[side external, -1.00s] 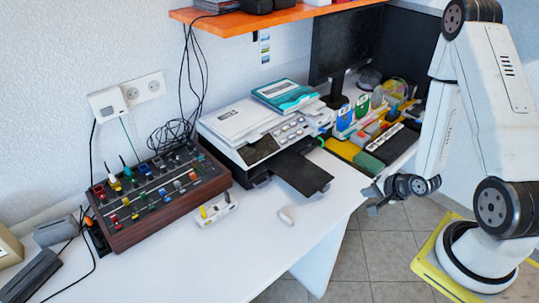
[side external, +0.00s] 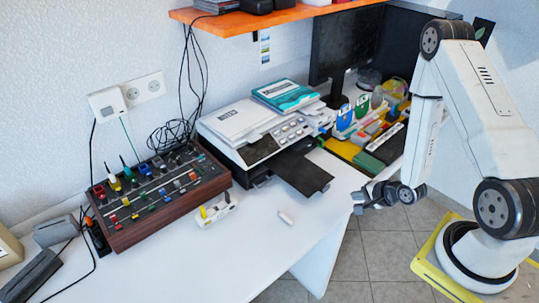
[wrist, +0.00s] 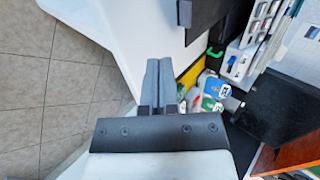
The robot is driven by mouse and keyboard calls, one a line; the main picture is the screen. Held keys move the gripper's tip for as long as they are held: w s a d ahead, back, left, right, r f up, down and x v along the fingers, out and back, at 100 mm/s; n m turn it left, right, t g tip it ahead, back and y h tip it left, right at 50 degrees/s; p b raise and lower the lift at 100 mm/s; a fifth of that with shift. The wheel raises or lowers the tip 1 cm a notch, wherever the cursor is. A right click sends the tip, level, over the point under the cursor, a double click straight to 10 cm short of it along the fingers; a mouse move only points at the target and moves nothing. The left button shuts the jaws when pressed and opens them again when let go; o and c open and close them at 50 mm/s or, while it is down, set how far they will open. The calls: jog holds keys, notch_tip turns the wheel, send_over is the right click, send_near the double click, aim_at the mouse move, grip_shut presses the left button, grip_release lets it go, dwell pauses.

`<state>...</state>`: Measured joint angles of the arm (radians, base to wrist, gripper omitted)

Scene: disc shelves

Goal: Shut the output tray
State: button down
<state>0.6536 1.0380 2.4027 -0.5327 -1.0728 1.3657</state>
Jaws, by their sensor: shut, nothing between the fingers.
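The output tray (side external: 302,174) is a flat black panel. It sticks out from the front of the white and black printer (side external: 262,137), over the white desk. In the wrist view a dark panel that looks like the tray (wrist: 203,17) shows at the top, just ahead and to the right of the fingertips. My gripper (side external: 357,203) is at the desk's right edge, to the right of and nearer than the tray's outer end, apart from it. In the wrist view its two grey fingers (wrist: 160,62) are together and empty.
A mixer-like box (side external: 160,197) with knobs stands left of the printer. A small yellow and white item (side external: 217,209) and a white piece (side external: 286,217) lie on the desk. Colourful folders and a monitor (side external: 345,45) stand behind. An orange shelf (side external: 255,24) hangs above.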

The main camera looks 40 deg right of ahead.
jog(key=x, duration=0.4)
jog(key=r+x, duration=0.1)
jog(key=x, duration=0.1)
jog(key=shift+w+f, duration=0.3)
jog(key=shift+w, duration=1.45)
jog(key=shift+w, duration=0.15)
jog(key=w, duration=1.8)
jog(key=shift+w+r, duration=0.1)
jog(key=shift+w, duration=0.05)
jog(key=shift+a, duration=0.1)
jog(key=shift+s, duration=2.15)
notch_tip(320, 180, up, 7)
send_over(327, 189)
jog(key=w, duration=0.4)
jog(key=shift+w+f, duration=0.1)
jog(key=shift+f, duration=0.1)
